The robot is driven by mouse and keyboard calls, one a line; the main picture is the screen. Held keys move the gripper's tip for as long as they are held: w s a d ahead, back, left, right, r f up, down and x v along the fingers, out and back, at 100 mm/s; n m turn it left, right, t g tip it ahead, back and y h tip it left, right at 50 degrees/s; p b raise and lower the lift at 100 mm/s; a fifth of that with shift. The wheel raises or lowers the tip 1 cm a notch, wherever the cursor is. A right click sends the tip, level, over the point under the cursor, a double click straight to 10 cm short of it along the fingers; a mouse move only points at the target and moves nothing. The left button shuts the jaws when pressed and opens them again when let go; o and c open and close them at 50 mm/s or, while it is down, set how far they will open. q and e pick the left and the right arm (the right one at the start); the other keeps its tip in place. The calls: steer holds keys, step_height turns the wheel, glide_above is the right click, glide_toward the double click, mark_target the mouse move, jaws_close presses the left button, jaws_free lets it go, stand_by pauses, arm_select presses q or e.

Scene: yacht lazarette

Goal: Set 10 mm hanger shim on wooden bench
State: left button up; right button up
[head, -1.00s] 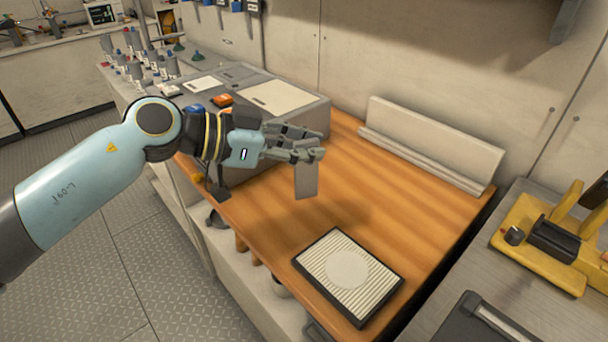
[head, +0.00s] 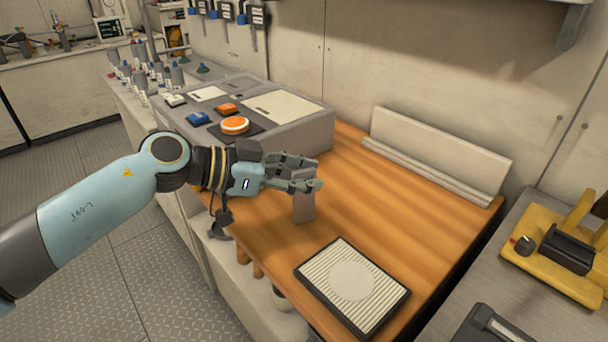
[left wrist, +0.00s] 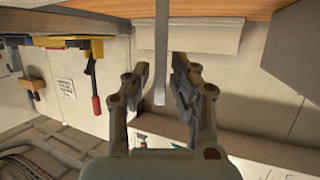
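My left gripper (head: 306,186) is shut on the grey, flat, rectangular hanger shim (head: 304,207). The shim hangs down upright from the fingertips, over the wooden bench (head: 365,205). I cannot tell whether its lower edge touches the wood. In the left wrist view the shim (left wrist: 161,55) shows edge-on as a thin grey strip between the two fingers (left wrist: 161,85). The bench edge (left wrist: 230,10) lies along the top of that view. My right gripper is in neither view.
A ribbed pad with a pale disc (head: 352,283) lies at the bench's near end. A pale ledge (head: 435,155) stands along the back wall. A grey console with an orange button (head: 235,125) stands to the left. Bare wood lies between them.

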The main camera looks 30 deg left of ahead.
arm_select(q)
steer(key=shift+o, duration=0.5)
steer(key=p+v, duration=0.1)
steer(key=v, duration=1.1)
steer(key=shift+r, duration=0.15)
